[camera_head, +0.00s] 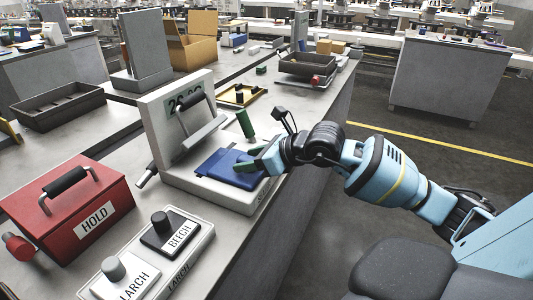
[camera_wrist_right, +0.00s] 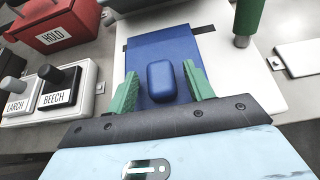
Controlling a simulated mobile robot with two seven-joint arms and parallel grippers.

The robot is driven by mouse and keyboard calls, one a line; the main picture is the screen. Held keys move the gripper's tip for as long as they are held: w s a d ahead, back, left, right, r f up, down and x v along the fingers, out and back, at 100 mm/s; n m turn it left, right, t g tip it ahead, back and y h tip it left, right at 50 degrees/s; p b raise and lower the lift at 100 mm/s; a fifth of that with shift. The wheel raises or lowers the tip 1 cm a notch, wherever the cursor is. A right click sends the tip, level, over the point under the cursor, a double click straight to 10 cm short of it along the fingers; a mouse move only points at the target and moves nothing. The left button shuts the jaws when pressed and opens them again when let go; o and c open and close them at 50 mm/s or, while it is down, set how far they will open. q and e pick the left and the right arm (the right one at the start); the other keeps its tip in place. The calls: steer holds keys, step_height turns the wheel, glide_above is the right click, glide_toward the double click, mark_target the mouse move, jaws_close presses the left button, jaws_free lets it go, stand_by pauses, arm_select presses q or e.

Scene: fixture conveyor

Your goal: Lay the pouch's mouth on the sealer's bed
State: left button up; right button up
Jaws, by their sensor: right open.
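The flat blue pouch (camera_head: 222,168) lies across the pale bed (camera_head: 206,190) of the sealer (camera_head: 160,125), below its raised lever bar (camera_head: 203,131). The pouch (camera_wrist_right: 150,53) also shows in the right wrist view, with a rounded blue lump (camera_wrist_right: 161,80) on its near part. A dark strip on the bed runs out from both sides of the pouch's far part. My right gripper (camera_head: 256,162) is open, its green fingers on either side of the lump, with a gap visible at least on the right. Which pouch end is the mouth, I cannot tell. My left gripper is not in view.
A red HOLD box (camera_head: 75,212) and a panel with BEECH (camera_head: 171,233) and LARCH knobs stand left of the sealer. A dark tray (camera_head: 307,67) is farther back. The bench's right edge is near my right arm.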

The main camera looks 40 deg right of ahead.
steer(key=v, duration=1.2)
steer(key=shift+b, duration=0.4)
steer(key=shift+s, duration=0.1)
